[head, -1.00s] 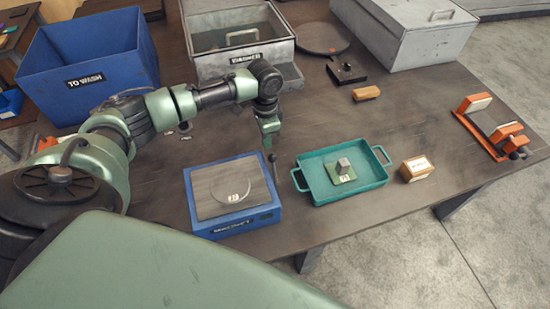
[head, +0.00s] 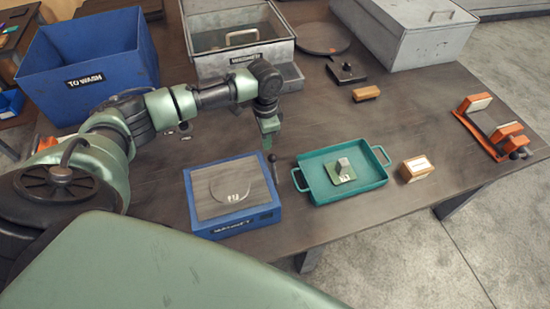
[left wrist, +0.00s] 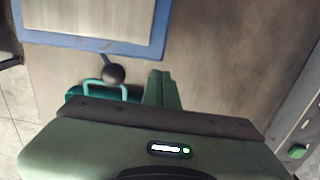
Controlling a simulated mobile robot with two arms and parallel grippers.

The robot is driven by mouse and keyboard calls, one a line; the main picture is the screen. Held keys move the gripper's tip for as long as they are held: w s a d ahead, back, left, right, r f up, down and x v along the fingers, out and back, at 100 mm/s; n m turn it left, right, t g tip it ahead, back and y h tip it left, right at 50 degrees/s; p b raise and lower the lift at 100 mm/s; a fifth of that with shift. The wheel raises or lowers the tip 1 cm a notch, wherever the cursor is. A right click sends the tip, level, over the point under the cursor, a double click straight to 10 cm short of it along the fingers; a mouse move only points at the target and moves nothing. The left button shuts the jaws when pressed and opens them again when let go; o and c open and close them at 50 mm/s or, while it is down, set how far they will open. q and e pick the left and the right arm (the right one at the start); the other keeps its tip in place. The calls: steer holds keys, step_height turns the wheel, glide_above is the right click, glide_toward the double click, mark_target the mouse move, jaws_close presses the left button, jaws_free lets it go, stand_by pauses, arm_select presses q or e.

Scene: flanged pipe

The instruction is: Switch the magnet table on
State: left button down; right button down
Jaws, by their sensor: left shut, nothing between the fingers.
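The magnet table (head: 202,222) is a blue box with a grey top plate, standing near the front edge of the bench. Its lever, a thin rod with a dark ball knob (head: 271,158), stands at the box's right side, near its far corner. My left gripper (head: 268,142) points down just behind the knob and is shut and empty. In the left wrist view the shut fingers (left wrist: 161,88) are beside the knob (left wrist: 113,74), with a small gap in the picture. Part of the blue frame (left wrist: 90,45) shows there too. My right gripper is not in view.
A teal tray (head: 375,182) with a small grey-and-green part stands right of the magnet table, close to the lever. A small wooden box (head: 416,168) is beyond it. A grey washer bin (head: 240,65) stands behind, a blue bin (head: 88,75) at back left.

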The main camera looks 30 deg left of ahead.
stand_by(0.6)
arm_select(q)
steer(key=shift+s+d+p, duration=3.8)
steer(key=shift+d+p, duration=0.65)
steer(key=shift+p, duration=0.3)
step_height(320, 180, up, 9)
steer(key=w+a+p, duration=0.1)
steer(key=p, duration=0.5)
steer(key=shift+w+a, duration=0.2)
steer(key=shift+a, duration=0.15)
